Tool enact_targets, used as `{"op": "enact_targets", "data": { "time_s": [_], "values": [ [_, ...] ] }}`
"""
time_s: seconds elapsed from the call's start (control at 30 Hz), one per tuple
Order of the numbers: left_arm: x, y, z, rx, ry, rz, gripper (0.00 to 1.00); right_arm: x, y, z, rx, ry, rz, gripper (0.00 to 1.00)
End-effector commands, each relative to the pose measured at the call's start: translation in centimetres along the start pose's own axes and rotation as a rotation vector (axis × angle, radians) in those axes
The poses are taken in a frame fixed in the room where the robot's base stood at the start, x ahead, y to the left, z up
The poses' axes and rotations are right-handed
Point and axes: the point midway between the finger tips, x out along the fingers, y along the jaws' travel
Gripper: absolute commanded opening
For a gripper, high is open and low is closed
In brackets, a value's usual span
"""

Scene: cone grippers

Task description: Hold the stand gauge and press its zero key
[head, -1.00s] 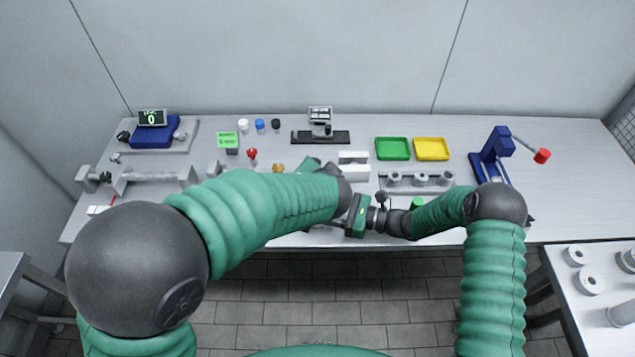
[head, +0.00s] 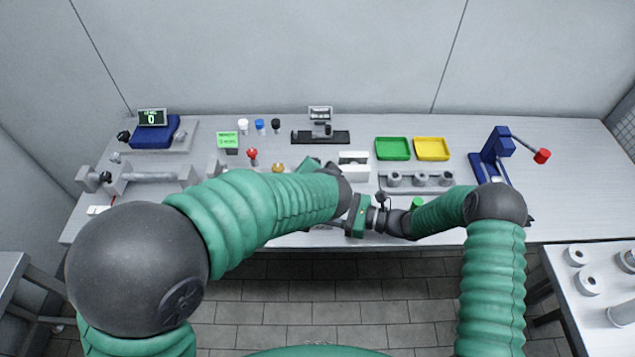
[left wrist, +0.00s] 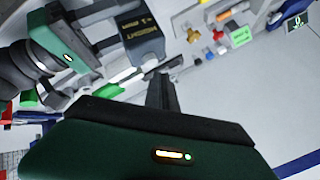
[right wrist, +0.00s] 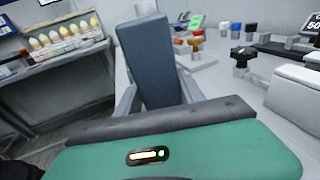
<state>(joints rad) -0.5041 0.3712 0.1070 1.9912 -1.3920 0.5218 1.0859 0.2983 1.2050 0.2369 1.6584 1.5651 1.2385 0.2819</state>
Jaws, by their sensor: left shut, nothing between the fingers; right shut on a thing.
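The stand gauge shows in the left wrist view as a dark box (left wrist: 140,38) with yellow lettering, tilted in the picture. My right gripper (left wrist: 105,42) reaches it from the left there and is shut on it. In the right wrist view the gauge's plain blue-grey side (right wrist: 155,65) stands between the two fingers. My left gripper (left wrist: 163,82) is shut and empty, its fingertips just below the gauge in that picture. I cannot tell whether they touch it. The zero key cannot be made out. In the head view my left arm hides the gauge.
On the bench stand a green tray (head: 393,149), a yellow tray (head: 432,149), a grey holder with several rings (head: 418,180), and a blue press with a red-tipped lever (head: 490,158). The bench's right part is clear.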

Motion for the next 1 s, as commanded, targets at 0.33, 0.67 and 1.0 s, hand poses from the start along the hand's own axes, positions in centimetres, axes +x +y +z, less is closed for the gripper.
{"op": "enact_targets", "data": {
  "time_s": [0.33,0.67,1.0],
  "values": [
    [0.0,0.01,0.0,0.0,0.0,0.0,0.0,0.01,0.02,-0.02,0.001,0.0,0.0,0.23],
    [0.45,0.37,0.53,0.001,-0.001,0.001,0.0,0.01,0.02,-0.01,0.001,0.0,0.0,0.23],
    [0.49,0.38,0.54,0.0,0.0,0.0,0.0,0.0,0.02,-0.02,0.0,0.0,0.0,0.23]
  ]
}}
